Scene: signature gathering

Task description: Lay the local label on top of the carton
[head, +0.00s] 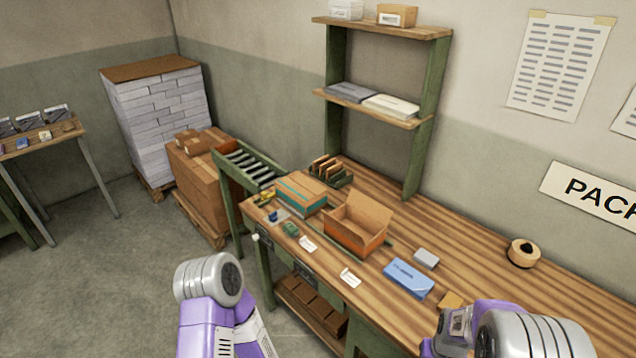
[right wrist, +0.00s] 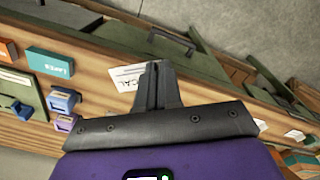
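My right gripper (right wrist: 158,70) is closed in the right wrist view, its two dark fingers close together. A white label (right wrist: 128,77) with the letters "CAL" showing sticks out to the left of the fingertips, seemingly pinched between them. The fingers hide its right part. In the head view only my right arm shows at bottom right; the gripper is out of frame. A closed carton (head: 302,194) with a teal stripe and an open orange carton (head: 350,238) stand on the bench. My left arm is at lower left in the head view; its gripper is not visible.
Two other white labels (head: 307,244) (head: 350,278) lie near the bench's front edge. A blue pack (head: 408,278), grey block (head: 426,259) and tape roll (head: 523,253) are on the bench (head: 465,245). A teal box (right wrist: 50,65) and blue stamp (right wrist: 63,99) show in the wrist view.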

